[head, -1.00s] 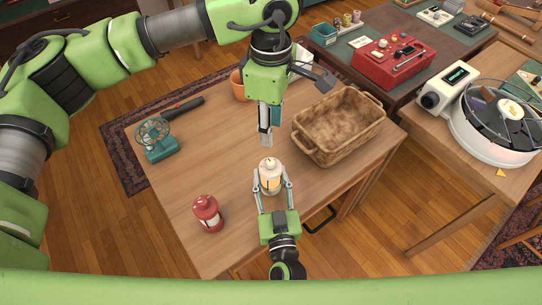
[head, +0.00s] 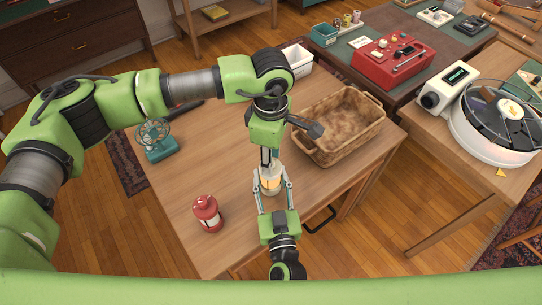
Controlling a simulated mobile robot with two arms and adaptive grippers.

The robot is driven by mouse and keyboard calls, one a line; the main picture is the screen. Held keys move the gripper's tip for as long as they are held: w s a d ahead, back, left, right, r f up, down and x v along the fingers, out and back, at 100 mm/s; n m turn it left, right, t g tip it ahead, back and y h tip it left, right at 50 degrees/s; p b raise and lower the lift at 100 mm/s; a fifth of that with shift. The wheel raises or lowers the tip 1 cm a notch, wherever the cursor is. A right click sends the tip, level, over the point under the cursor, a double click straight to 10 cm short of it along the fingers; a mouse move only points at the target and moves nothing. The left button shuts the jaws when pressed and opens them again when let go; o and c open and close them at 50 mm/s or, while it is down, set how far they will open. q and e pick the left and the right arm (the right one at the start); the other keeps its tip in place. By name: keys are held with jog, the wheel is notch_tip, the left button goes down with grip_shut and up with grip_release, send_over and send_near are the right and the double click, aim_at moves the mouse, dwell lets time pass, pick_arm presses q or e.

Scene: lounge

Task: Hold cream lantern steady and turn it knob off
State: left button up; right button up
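The cream lantern (head: 269,184) stands upright on the wooden table (head: 215,160), with a warm glow in its middle. My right gripper (head: 272,184) reaches in from the near side with one finger on each side of the lantern, and they appear to press on its body. My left gripper (head: 269,158) points down from above. Its fingertips are at the lantern's top, where the knob would be, and they hide it. I cannot tell whether they grip the knob.
A red lantern (head: 207,213) stands to the left. A teal fan (head: 155,140) is at the table's left edge. A wicker basket (head: 335,153) stands right of the lantern, close to my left gripper. A white bin (head: 298,61) is at the back. Bare table lies between fan and lantern.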

pick_arm(q)
grip_shut()
jog(key=shift+n, duration=0.3)
jog(key=n, duration=1.1)
jog(key=shift+w, duration=0.15)
jog(key=shift+n, duration=0.3)
dwell(0.4)
grip_release()
